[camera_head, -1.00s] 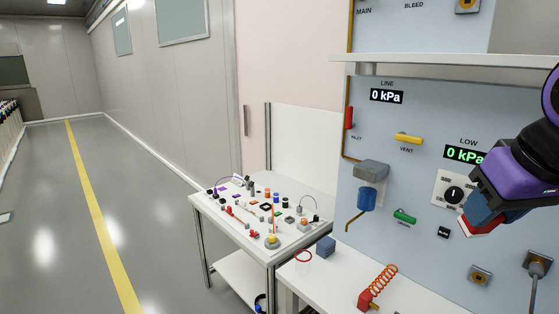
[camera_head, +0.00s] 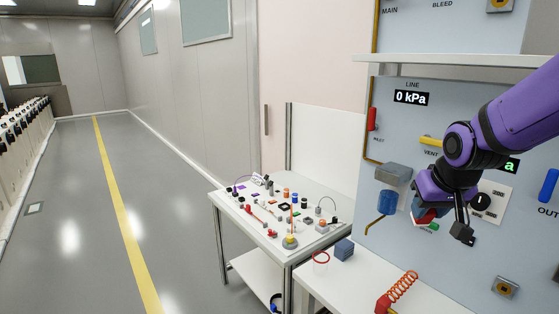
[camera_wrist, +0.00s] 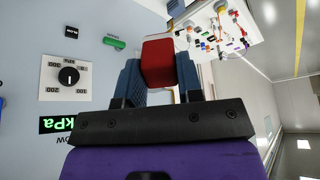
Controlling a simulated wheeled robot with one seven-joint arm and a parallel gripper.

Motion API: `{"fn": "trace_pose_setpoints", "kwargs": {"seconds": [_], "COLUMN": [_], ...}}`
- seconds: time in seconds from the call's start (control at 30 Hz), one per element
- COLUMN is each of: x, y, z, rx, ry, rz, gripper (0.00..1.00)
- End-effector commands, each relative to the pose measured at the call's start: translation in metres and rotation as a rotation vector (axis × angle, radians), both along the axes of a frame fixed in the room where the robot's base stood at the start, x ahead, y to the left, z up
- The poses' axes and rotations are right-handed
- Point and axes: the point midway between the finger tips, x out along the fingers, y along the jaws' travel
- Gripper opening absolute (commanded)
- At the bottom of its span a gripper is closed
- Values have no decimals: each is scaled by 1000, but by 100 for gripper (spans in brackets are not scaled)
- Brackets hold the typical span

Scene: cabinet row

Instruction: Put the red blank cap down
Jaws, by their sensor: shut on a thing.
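My gripper (camera_wrist: 158,75) is shut on the red blank cap (camera_wrist: 158,58), a blocky red piece held between its blue fingers in the wrist view. In the head view my gripper (camera_head: 424,214) is in front of the cabinet panel, above the bench. Only a small red part of the cap (camera_head: 428,216) shows there; the rest is hidden by the gripper. The cap is held in the air, clear of the bench and the table.
A white bench (camera_head: 350,292) runs below the panel, with a blue cube (camera_head: 344,249), a red ring (camera_head: 321,257) and a red coil (camera_head: 402,285). A white table (camera_head: 236,207) with many small parts stands to the left. A blue valve (camera_head: 388,202) and a shelf (camera_head: 455,59) jut from the panel.

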Motion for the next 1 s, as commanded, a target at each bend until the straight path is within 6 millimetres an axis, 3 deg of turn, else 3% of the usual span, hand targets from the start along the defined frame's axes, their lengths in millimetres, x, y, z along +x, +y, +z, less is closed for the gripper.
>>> {"fn": "trace_pose_setpoints", "kwargs": {"seconds": [0.2,0.5,1.0], "x": [37,78,118], "y": [1,2,1], "z": [-44,-109,-235], "rx": [0,-2,-11], "ry": [7,6,6], "rz": [0,1,4], "gripper": [5,5,5]}}
